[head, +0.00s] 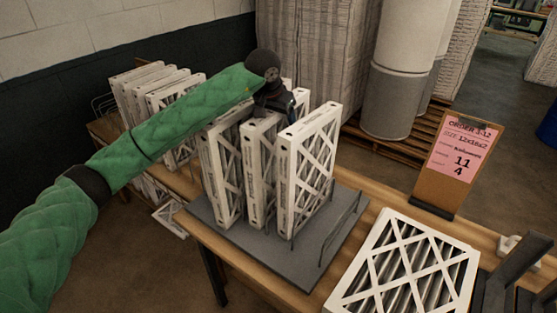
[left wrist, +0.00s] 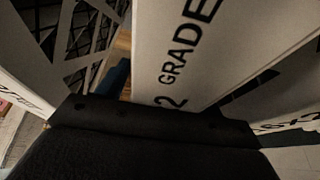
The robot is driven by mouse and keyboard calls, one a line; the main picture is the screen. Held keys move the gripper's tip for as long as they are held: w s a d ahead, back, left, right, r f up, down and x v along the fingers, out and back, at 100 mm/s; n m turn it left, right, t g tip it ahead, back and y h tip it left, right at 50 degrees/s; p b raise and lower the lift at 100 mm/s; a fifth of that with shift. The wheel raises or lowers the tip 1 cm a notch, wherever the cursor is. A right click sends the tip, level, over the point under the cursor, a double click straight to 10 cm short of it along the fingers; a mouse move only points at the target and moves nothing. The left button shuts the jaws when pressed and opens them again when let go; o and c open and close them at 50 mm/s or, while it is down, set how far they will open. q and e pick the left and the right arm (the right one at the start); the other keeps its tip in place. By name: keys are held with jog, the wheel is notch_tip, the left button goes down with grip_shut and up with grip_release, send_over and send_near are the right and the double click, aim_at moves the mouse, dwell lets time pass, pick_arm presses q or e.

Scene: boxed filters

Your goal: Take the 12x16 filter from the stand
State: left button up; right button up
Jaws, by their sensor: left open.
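Several white cardboard-framed filters stand upright in a row on a grey stand (head: 318,262) on the wooden table. The front one (head: 308,165) shows its cross-braced face; another (head: 258,180) stands just behind it. Their size print is too small to read in the head view. My left gripper (head: 277,103) is open above the row, at the top of the filters. In the left wrist view a white filter edge (left wrist: 205,45) printed "GRADE" and "2" lies straight ahead. A blue fingertip part (left wrist: 117,80) shows left of it.
A filter (head: 405,270) lies flat on the table at the front right. A clipboard (head: 453,165) with a pink order card stands behind it. More filters (head: 150,95) stand at the back left. Dark grey angular pieces (head: 515,265) are at the right edge.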

pick_arm(q)
jog(key=shift+f, duration=0.1)
dwell(0.4)
grip_shut()
